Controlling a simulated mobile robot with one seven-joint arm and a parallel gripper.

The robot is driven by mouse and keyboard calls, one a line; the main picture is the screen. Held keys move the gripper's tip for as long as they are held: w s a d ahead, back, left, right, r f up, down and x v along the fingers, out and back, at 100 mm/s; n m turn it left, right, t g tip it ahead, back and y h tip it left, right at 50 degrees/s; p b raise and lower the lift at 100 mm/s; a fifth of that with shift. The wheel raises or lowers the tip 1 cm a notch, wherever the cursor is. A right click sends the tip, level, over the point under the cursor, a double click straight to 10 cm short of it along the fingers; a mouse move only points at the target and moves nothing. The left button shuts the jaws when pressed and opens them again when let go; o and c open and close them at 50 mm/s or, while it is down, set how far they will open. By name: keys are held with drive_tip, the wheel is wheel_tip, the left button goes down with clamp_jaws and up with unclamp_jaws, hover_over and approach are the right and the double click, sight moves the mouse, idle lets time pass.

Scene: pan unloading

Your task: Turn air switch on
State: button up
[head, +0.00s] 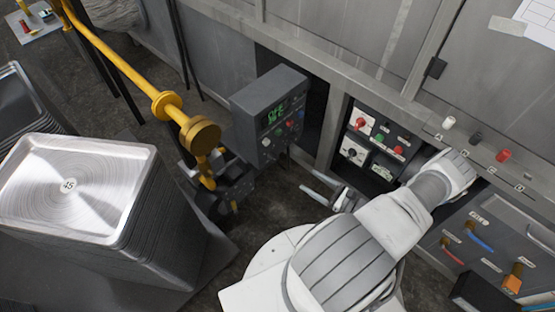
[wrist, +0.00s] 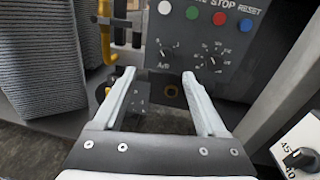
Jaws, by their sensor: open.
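A dark grey control box (head: 268,112) with a green lit display stands left of the cabinet opening. My gripper (wrist: 158,82) is open and empty. Its fingers point toward the box, apart from the knobs. In the head view my gripper (head: 312,187) is below and right of the box.
A panel with red and dark knobs (head: 371,140) sits right of the box. A yellow pipe (head: 130,70) with a round flange runs at the left. Stacked metal pans (head: 75,185) stand at the left. Another panel (head: 490,245) with cables is at the lower right.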

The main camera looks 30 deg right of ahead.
wheel_tip(320, 180, down, 2)
drive_tip(key=m+t+h, duration=0.1)
drive_tip(key=m+h, duration=0.1)
drive_tip(key=b, duration=0.2)
approach(276, 159)
drive_tip(key=x, duration=0.9)
drive_tip(key=shift+w+a+r, duration=0.1)
drive_tip(key=shift+w+r, duration=0.05)
drive_tip(key=shift+r, duration=0.05)
clamp_jaws()
